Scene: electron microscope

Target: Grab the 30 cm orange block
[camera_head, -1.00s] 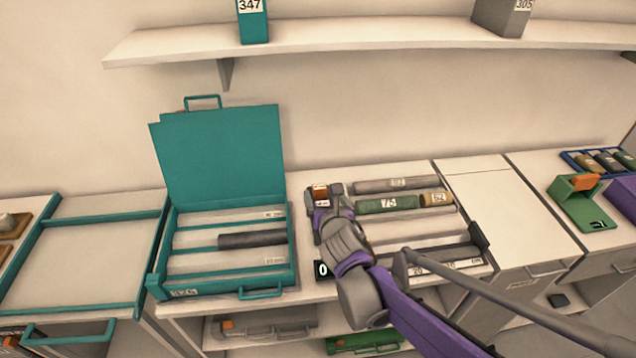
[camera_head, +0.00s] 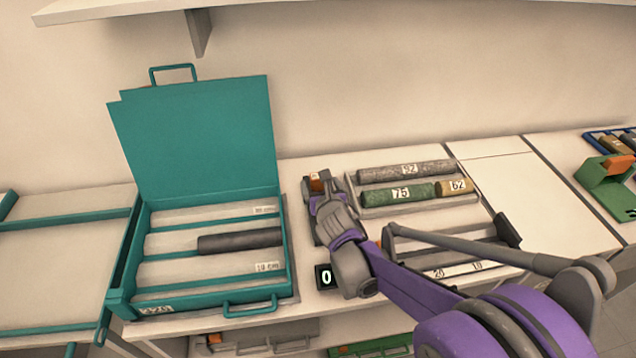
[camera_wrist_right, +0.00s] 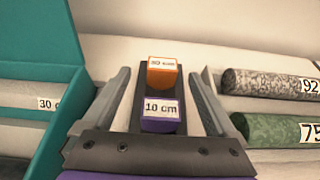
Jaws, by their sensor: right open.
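The orange block (camera_wrist_right: 162,72) has a white label that reads 30 cm in the right wrist view. It stands in a dark holder behind a purple block (camera_wrist_right: 160,115) labelled 10 cm. In the head view only a small part of the orange block (camera_head: 316,184) shows past my right gripper (camera_head: 322,188). My right gripper (camera_wrist_right: 158,76) is open, with one finger on each side of the holder and the orange block between and beyond the fingertips. I cannot tell any contact. My left gripper is not in view.
An open teal case (camera_head: 128,300) with a dark rod (camera_head: 240,241) stands to the left. To the right, a grey rack (camera_head: 370,212) holds a speckled rod (camera_head: 406,170), a green rod (camera_head: 397,194) and a yellowish rod (camera_head: 456,188). A shelf (camera_head: 330,3) is above.

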